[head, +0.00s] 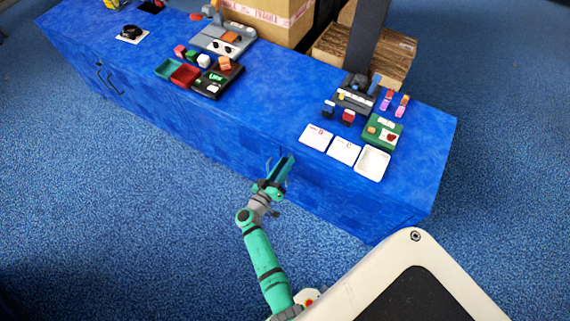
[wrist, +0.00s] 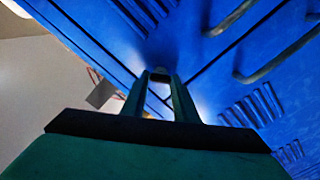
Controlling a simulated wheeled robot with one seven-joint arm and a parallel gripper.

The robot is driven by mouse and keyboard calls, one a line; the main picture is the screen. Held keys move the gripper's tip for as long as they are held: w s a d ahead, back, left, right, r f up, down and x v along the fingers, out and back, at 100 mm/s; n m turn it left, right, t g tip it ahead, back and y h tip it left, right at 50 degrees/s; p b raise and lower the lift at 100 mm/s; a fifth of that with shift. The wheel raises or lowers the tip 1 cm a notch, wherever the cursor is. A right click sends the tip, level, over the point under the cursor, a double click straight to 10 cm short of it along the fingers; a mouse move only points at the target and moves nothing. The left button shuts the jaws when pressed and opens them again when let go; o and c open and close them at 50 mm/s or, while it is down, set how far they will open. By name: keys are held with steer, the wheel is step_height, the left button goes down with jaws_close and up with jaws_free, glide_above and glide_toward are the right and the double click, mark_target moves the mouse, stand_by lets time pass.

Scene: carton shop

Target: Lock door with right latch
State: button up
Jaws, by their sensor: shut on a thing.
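The doors look closed.
Slotted vents mark the door panels (wrist: 255,105). On the countertop are white cards (head: 345,150), a green tray (head: 383,132), a red bin (head: 185,76) and several small blocks. A carton (head: 268,20) stands behind. The blue carpet (head: 120,190) before the counter is clear.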

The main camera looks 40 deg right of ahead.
steer(key=n, duration=1)
steer(key=shift+w+f, duration=0.1)
steer(key=shift+f, duration=0.1)
steer(key=shift+n, duration=0.3)
steer(key=shift+w+a, duration=0.1)
steer(key=o, duration=1)
steer(key=shift+d, duration=0.2)
steer(key=shift+o, duration=0.3)
steer(key=shift+a, duration=0.25)
